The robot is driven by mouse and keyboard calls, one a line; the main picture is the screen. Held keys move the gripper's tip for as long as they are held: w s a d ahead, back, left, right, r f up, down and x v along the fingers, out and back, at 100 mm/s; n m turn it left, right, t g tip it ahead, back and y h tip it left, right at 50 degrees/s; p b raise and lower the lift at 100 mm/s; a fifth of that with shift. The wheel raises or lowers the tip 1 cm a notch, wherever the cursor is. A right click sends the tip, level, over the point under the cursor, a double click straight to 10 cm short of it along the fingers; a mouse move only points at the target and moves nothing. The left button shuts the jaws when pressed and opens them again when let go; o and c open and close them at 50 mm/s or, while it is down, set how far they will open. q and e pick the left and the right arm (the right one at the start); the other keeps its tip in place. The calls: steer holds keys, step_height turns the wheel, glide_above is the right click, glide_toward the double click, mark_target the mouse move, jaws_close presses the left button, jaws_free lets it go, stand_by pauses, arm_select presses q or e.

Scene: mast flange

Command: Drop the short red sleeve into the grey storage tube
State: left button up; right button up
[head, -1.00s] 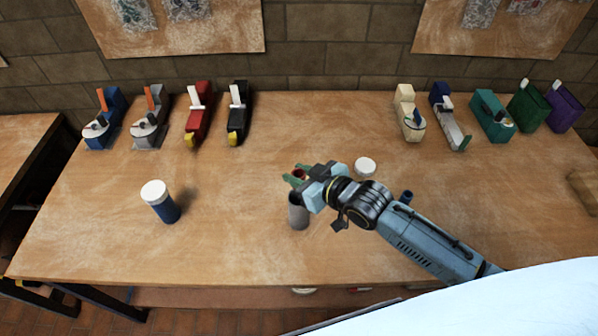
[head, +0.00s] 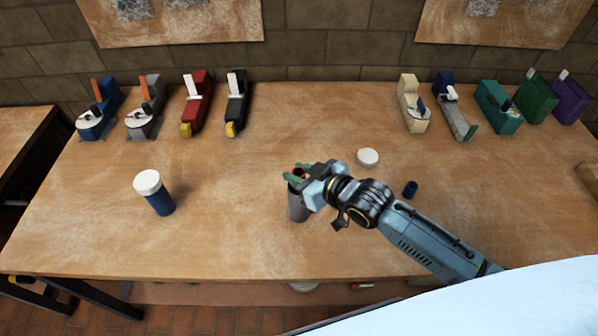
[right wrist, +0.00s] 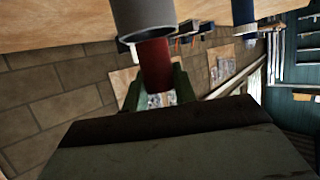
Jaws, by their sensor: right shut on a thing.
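The grey storage tube (head: 297,208) stands upright on the table, below my right gripper in the head view. My right gripper (head: 296,174) has green fingers and is shut on the short red sleeve (head: 298,173). In the right wrist view the red sleeve (right wrist: 153,62) sits between the fingers, in line with the mouth of the grey tube (right wrist: 143,14). The sleeve's far end appears to be at or just inside the tube's rim; how deep I cannot tell. My left gripper is not in view.
A blue jar with a white top (head: 155,192) stands at the left. A white disc (head: 367,157) and a small dark blue piece (head: 410,188) lie near my right arm. Several coloured tool-like items, such as a red one (head: 197,103), line the back. The table's middle left is clear.

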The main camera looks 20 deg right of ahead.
steer(key=o, duration=1)
steer(key=shift+o, duration=0.2)
steer(key=v, duration=1.3)
steer(key=shift+s, duration=0.15)
